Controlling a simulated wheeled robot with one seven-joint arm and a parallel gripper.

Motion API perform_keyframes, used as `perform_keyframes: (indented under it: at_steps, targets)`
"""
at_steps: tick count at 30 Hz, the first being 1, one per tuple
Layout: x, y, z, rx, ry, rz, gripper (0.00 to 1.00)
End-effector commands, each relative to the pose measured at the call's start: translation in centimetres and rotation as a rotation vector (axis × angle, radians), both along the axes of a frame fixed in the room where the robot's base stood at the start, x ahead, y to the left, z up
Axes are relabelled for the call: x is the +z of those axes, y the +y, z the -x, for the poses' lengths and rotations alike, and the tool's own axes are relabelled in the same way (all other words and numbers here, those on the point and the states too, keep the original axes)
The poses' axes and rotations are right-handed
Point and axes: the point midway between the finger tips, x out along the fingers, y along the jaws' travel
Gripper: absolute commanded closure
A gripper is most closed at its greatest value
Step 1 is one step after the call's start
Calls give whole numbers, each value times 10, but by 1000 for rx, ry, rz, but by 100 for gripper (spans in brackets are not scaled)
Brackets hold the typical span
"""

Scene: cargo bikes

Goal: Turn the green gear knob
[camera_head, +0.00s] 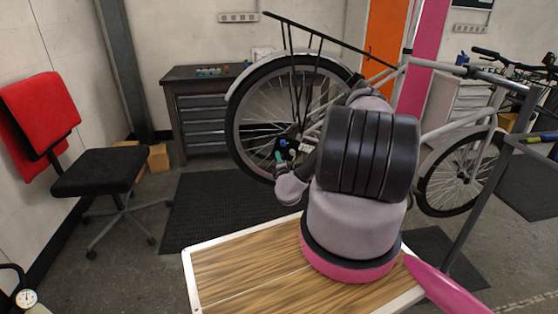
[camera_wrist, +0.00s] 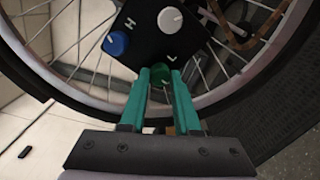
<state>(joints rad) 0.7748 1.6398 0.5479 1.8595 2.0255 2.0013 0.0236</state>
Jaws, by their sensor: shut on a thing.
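The green gear knob (camera_wrist: 158,72) sits at the lower part of a black panel (camera_wrist: 145,40) in the wrist view, between the tips of my gripper. My gripper (camera_wrist: 159,76) has teal fingers that are shut on the green knob. A blue knob (camera_wrist: 117,43) and a white knob (camera_wrist: 170,19) are on the same panel, with white letters H and L printed beside them. In the head view my gripper (camera_head: 280,157) is at the panel by the rear wheel, and the green knob is hard to make out there.
The bike's rear wheel (camera_head: 238,120) is behind the panel, with spokes and tyre close to my fingers. A wooden-topped surface (camera_head: 240,262) is in front. A red and black chair (camera_head: 95,172) stands at left, and a drawer cabinet (camera_head: 202,122) stands behind.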

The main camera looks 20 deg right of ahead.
Motion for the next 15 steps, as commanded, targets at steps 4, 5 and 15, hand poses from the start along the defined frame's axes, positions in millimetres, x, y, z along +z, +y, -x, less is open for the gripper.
perform_keyframes:
  at_steps: [4,5,15]
  targets:
    - [-1,0,1,-1,3,0,100]
    - [-1,0,1,-2,3,0,100]
    - [-1,0,0,0,1,1,39]
